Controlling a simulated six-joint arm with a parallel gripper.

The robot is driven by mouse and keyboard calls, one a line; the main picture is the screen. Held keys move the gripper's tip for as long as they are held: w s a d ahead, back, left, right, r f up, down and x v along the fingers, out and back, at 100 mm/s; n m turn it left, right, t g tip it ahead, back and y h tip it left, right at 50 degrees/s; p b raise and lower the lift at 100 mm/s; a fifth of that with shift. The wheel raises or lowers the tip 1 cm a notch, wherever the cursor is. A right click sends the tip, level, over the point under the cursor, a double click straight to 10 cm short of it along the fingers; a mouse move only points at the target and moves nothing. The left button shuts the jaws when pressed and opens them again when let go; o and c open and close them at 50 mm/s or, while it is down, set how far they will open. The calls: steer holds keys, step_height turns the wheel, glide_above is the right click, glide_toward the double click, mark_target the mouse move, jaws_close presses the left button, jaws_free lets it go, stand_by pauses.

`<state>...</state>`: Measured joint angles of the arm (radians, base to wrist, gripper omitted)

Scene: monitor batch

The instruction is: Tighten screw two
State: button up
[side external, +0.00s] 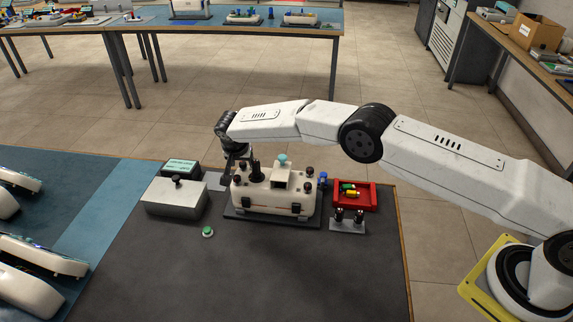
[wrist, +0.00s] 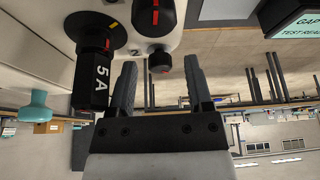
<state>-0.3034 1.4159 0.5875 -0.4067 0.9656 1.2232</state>
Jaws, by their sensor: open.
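The cream monitor unit (side external: 270,198) stands on a dark base plate on the mat, with several dark screw knobs on its top. Whether a finger touches the knob cannot be told.
A black part marked "5 A" (wrist: 94,75) stands close beside one finger. A teal knob (side external: 282,158) rises from the unit. Around it are a grey box (side external: 174,197), a display (side external: 180,166), a green button (side external: 208,231), a red tray (side external: 369,197) and a two-peg stand (side external: 347,227). The front mat is clear.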

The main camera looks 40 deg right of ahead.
steer(key=shift+n, duration=0.5)
steer(key=shift+s+d+n+t+y, duration=0.15)
steer(key=shift+n+t+y, duration=0.25)
steer(key=shift+n, duration=0.9)
steer(key=shift+w+d+n+t+y, duration=0.15)
steer(key=shift+n+y, duration=0.45)
steer(key=shift+n, duration=0.7)
steer(key=d+v, duration=0.1)
steer(key=v, duration=0.7)
steer(key=w+r+n+t+y, duration=0.2)
steer(key=w+n, duration=0.3)
steer(key=n, duration=0.7)
steer(key=w+a+r+n+t+y, duration=0.1)
steer(key=w+r+n+t, duration=0.4)
steer(key=n, duration=0.7)
steer(key=shift+a+y, duration=0.3)
steer(key=shift+y, duration=0.2)
